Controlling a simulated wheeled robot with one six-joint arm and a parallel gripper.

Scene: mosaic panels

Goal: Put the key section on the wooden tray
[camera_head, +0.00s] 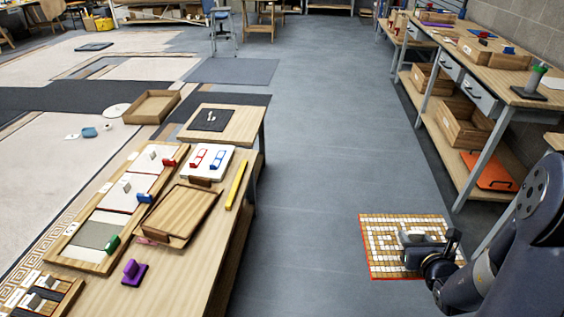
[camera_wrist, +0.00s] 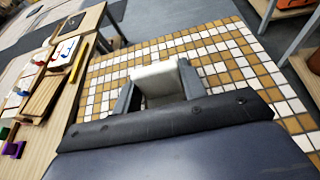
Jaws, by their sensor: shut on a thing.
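The key section (camera_head: 376,258) is a square panel of white and tan tiles in a key pattern, with a red edge. My gripper (camera_head: 424,240) is shut on its pale grip block and holds it over the aisle floor, right of the bench. In the wrist view the key section (camera_wrist: 225,60) spreads out beyond my gripper (camera_wrist: 157,88), with the block between the fingers; my wrist hides its near part. The wooden tray (camera_head: 182,212), with dark handles, lies empty on the left bench, well left of the panel. It also shows at the left of the wrist view (camera_wrist: 42,98).
Around the tray on the bench lie a yellow bar (camera_head: 236,185), a white board with red and blue grips (camera_head: 209,162), framed panels (camera_head: 97,234) and a purple-handled float (camera_head: 133,272). Shelved workbenches (camera_head: 480,75) stand at right. The blue-grey aisle (camera_head: 320,130) is clear.

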